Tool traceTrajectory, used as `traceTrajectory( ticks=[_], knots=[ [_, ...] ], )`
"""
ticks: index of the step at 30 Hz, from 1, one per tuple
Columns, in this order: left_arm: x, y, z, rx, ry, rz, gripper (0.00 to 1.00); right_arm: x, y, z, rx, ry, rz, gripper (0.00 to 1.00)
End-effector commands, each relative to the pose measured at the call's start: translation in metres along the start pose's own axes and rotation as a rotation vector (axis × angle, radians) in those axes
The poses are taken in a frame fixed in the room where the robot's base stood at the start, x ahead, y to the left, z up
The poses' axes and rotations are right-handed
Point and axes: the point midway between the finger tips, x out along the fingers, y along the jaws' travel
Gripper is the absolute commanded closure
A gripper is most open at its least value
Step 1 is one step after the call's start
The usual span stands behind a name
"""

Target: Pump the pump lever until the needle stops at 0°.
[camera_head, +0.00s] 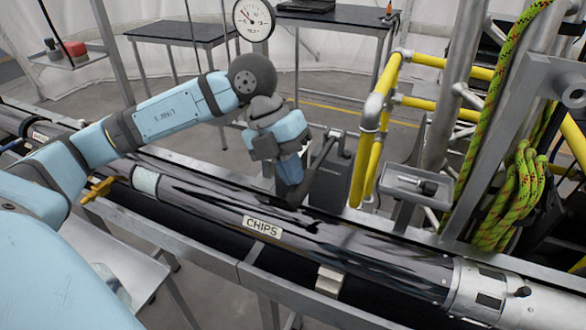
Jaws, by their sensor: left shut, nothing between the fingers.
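The round white gauge (254,19) hangs at the top centre. It has a dark rim and a small reddish needle, which seems to point to the upper left; its scale is too small to read. My left arm reaches over the long dark tube, and its wrist points down behind it. My left gripper (291,195) is shut and empty, low beside a dark grey pump-like unit (331,176). A thin dark bar (322,150), perhaps the pump lever, slants close to the wrist on its right. I cannot tell whether they touch. My right gripper is out of view.
The dark tube labelled CHIPS (345,247) lies across the front on a metal frame. Yellow railings (369,150) and a small grey tray (414,187) stand right of the pump. A green rope (508,190) hangs at the right. Tables (190,32) stand behind.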

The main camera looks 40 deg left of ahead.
Motion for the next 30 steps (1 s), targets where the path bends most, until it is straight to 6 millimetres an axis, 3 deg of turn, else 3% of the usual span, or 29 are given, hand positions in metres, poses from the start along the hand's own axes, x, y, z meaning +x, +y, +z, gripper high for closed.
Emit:
traceTrajectory(
  ticks=[1, 10, 26, 30],
  knots=[
    [0.011, 0.005, 0.0, -0.001, 0.004, 0.001, 1.0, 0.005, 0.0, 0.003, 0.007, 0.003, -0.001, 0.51],
    [0.027, 0.013, 0.002, -0.001, 0.006, 0.0, 1.0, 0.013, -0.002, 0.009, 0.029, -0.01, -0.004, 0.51],
    [0.029, 0.014, 0.003, -0.001, 0.008, 0.0, 1.0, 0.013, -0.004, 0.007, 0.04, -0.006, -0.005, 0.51],
    [0.022, 0.013, 0.004, -0.001, 0.006, 0.001, 1.0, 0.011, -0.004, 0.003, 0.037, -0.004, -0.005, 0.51]
  ],
)
